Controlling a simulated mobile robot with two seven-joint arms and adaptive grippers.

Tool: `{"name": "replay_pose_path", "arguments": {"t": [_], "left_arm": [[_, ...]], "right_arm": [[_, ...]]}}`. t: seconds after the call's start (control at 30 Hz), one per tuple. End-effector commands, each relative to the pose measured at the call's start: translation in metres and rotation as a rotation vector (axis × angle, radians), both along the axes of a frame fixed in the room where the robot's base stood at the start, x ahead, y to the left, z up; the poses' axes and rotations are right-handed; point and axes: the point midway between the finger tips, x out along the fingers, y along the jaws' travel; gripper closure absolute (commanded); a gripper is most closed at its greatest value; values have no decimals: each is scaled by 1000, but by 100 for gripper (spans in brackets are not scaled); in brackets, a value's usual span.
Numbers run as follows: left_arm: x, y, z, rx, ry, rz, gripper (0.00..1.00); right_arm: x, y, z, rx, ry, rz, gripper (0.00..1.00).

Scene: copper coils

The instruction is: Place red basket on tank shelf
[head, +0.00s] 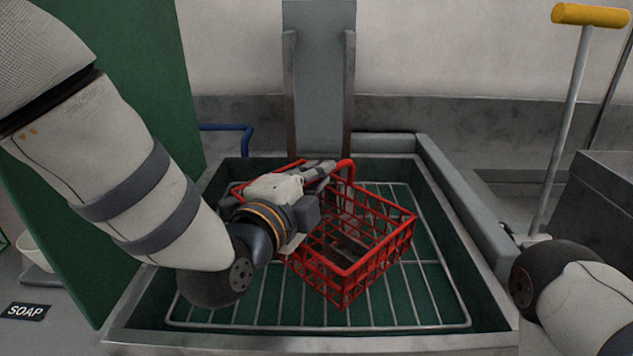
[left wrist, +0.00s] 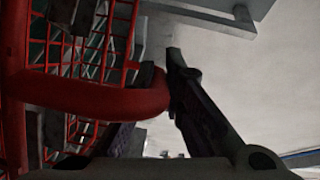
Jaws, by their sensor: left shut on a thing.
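The red wire basket (head: 352,246) is in the middle of the head view, over the wire tank shelf (head: 420,300) inside the green-lined tank. I cannot tell from this view whether its bottom touches the shelf. My left gripper (head: 335,172) reaches over the basket from the left and is shut on its red handle. In the left wrist view the handle (left wrist: 90,95) passes between the fingers, with the basket mesh (left wrist: 60,50) at left. The basket's left side is partly hidden by my left gripper. Only my right arm shows, at the right edge; its gripper is out of view.
The tank's metal rim (head: 310,342) surrounds the shelf. A grey upright column (head: 320,80) stands behind. A yellow-handled lever (head: 590,15) rises at the right. A green panel (head: 110,130) and a SOAP label (head: 25,312) are at left. A blue bar (head: 228,127) is at the back left.

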Motion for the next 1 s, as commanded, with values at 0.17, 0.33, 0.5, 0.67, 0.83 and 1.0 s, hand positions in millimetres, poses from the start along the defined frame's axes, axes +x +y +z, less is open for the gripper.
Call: {"name": "replay_pose_path", "arguments": {"t": [0.17,0.33,0.5,0.67,0.83,1.0], "left_arm": [[0,0,-1,0,-5,0,100],[0,0,-5,0,-5,0,100],[0,0,-5,0,-2,0,71],[0,0,-5,0,-2,0,71],[-7,3,0,2,-2,-1,71],[-40,17,4,3,-5,-2,71]], "right_arm": [[-1,0,-1,0,2,0,60],[-1,0,-1,0,2,0,60],[-1,0,-1,0,2,0,60],[-1,0,-1,0,2,0,60],[1,0,1,0,-4,0,60],[7,0,7,0,-24,0,60]]}}
